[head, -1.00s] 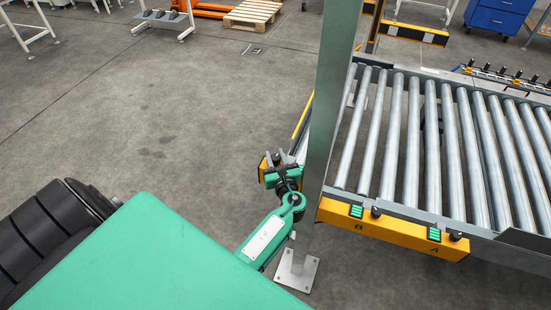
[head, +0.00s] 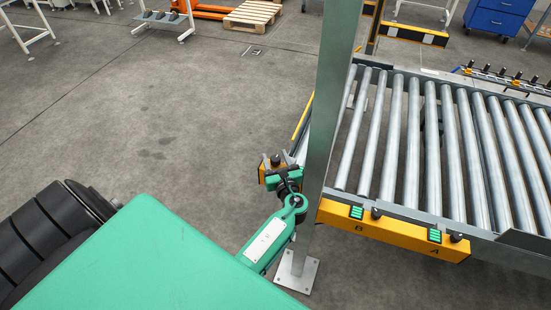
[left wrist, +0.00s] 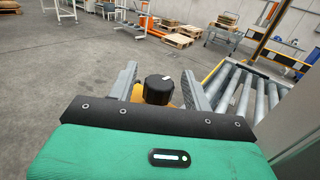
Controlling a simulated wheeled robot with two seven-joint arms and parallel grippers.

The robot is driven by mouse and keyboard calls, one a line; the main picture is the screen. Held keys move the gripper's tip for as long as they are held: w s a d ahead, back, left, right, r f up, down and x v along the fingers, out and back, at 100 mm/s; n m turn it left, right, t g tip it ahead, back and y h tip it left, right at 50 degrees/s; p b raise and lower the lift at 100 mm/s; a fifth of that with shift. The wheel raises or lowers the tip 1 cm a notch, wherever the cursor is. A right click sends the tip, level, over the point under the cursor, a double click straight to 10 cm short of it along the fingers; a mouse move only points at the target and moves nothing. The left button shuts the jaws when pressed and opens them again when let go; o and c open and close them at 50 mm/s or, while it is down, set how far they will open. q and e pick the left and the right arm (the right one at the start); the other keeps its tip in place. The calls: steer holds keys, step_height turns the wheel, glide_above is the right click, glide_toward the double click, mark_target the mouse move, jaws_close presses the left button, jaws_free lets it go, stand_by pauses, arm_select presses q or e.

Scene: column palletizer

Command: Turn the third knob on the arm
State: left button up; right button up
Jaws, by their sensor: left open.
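A black round knob (left wrist: 158,88) with a white mark on top stands on a yellow-orange housing (left wrist: 137,92). In the left wrist view it lies between the two grey fingers of my left gripper (left wrist: 159,84), which is open with a gap on each side of the knob. In the head view the knob (head: 276,160) and my left gripper (head: 277,168) show small, left of the grey post. Two other black knobs, one by B (head: 376,212) and one by A (head: 456,236), sit on the yellow front beam (head: 395,230). My right gripper is not in view.
A grey upright post (head: 325,130) stands close to the right of my left gripper, with its base plate (head: 298,272) on the floor. A roller conveyor (head: 445,140) fills the right side. The floor to the left is open, with a pallet (head: 253,13) far back.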

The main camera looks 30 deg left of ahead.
arm_select(q)
steer(key=b+v, duration=0.4)
steer(key=v, duration=0.9)
steer(key=shift+s+d, duration=0.15)
